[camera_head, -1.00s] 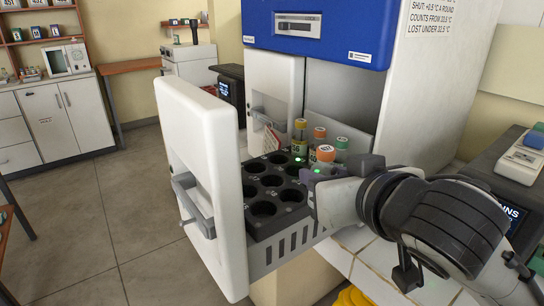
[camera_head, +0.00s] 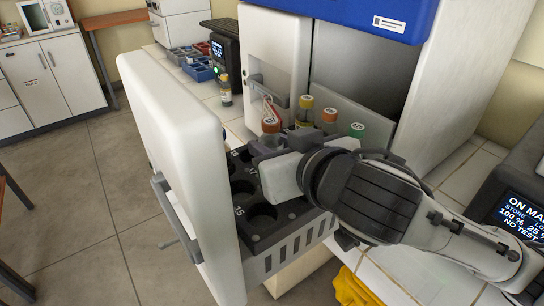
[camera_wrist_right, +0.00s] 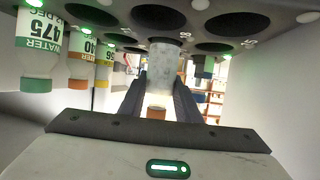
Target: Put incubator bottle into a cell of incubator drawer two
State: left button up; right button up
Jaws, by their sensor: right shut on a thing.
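The incubator drawer (camera_head: 200,140) is pulled open, with a white front and a dark rack of round cells (camera_head: 262,218) behind it. My right gripper (camera_head: 270,147) is shut on a bottle with an orange-red cap (camera_head: 271,125), held upright over the rack's far part. In the right wrist view, which looks inverted, the bottle (camera_wrist_right: 162,65) is between the fingers (camera_wrist_right: 157,105), its base at a cell. I cannot tell how deep it is. Bottles with yellow (camera_head: 305,102), orange (camera_head: 329,115) and green (camera_head: 357,130) caps stand in the rack beside it. My left gripper is out of view.
The blue and white incubator (camera_head: 360,15) stands behind the drawer. Another bottle (camera_head: 225,90) and blue trays (camera_head: 198,70) are on the tiled counter at the back. A display device (camera_head: 510,205) stands at the right. Several near cells look empty.

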notch_tip(320, 180, down, 2)
jog(key=shift+d+f, duration=0.1)
jog(key=shift+f, duration=0.05)
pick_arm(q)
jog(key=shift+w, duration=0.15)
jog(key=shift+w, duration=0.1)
pick_arm(e)
jog(key=shift+w+f, duration=0.1)
jog(key=shift+f, duration=0.05)
jog(key=o, duration=1.1)
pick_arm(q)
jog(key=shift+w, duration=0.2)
